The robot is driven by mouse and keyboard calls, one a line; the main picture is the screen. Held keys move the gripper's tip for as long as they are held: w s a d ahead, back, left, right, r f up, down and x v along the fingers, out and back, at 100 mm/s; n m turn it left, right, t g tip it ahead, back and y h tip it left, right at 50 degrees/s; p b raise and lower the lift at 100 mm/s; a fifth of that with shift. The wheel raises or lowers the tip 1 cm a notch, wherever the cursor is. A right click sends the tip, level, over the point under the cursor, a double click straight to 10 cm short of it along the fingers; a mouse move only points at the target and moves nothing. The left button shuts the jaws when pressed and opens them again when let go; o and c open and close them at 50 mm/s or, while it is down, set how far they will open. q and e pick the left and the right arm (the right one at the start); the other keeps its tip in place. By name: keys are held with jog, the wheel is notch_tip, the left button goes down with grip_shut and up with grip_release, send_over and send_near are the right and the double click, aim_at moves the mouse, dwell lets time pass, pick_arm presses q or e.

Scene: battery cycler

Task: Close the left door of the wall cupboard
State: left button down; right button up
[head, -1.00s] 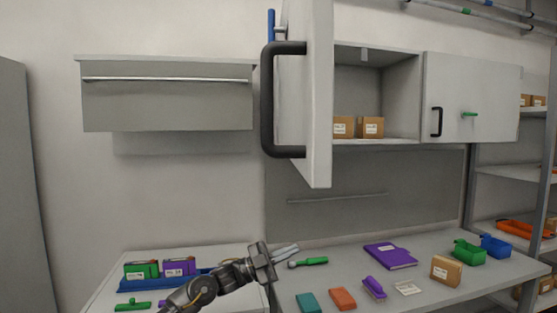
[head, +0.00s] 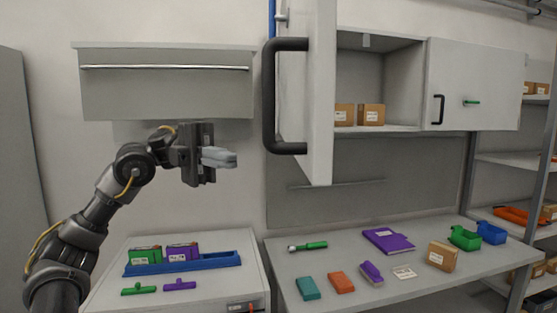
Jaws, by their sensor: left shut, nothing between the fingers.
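The left door (head: 321,100) of the wall cupboard stands open in the head view, swung out towards me, with its large dark handle (head: 269,100) facing left. The open left compartment (head: 390,85) shows two small cardboard boxes (head: 358,114) inside. The right door (head: 474,85) is closed. My left gripper (head: 234,159) is shut and empty, raised in front of the wall. It is left of the door in the picture and a little below the handle's lower end, apart from it. My right gripper is out of view.
The bench (head: 415,290) below holds a purple binder (head: 388,240), a cardboard box (head: 442,256) and blue and green bins (head: 465,238). A lower-left cabinet (head: 130,295) carries a blue tray (head: 215,261). A grey wall unit (head: 165,100) hangs behind my left arm. Shelving stands at right.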

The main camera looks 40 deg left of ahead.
pick_arm(q)
jog(key=p, duration=0.3)
send_near(304, 169)
jog(key=s+d, duration=0.2)
jog(key=s, duration=0.1)
jog(key=w+d+p, duration=0.3)
jog(key=shift+d+r, duration=0.15)
jog(key=shift+d, duration=0.05)
jog(key=shift+w+d, duration=0.1)
